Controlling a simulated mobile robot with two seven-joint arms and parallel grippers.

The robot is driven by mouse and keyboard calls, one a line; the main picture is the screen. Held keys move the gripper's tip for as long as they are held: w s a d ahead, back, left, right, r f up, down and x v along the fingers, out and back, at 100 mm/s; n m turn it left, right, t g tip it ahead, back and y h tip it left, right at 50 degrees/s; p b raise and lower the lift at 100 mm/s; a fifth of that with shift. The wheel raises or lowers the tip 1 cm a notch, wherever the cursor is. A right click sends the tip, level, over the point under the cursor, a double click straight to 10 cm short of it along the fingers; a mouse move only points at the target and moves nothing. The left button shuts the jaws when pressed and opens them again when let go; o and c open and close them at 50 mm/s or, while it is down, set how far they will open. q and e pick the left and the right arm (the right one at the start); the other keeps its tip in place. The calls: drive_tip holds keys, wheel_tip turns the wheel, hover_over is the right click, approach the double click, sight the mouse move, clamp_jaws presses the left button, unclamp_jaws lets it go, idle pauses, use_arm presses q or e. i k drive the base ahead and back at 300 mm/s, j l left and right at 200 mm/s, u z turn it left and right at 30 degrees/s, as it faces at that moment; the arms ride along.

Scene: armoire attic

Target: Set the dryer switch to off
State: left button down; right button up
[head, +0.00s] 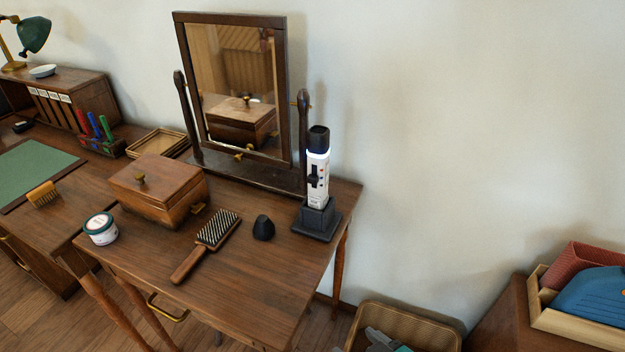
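The dryer (318,177) is a white and black upright device. It stands in a dark square base (316,219) at the right rear of the wooden dressing table (265,287). A black switch (313,178) sits on its front face, with small coloured marks beside it. The switch is too small in this view to tell its setting. Neither of my grippers is in view.
A tilting mirror (235,90) stands behind a wooden box (157,190). A wicker basket (405,322) is on the floor at right.

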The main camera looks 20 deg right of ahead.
sight(312, 178)
drive_tip(key=k+j+u, duration=0.1)
drive_tip(key=j, duration=0.35)
drive_tip(key=k+j+u, duration=0.1)
drive_tip(key=j, duration=0.35)
drive_tip(key=k+j, duration=0.15)
drive_tip(key=j, duration=0.3)
drive_tip(key=k+u, duration=0.05)
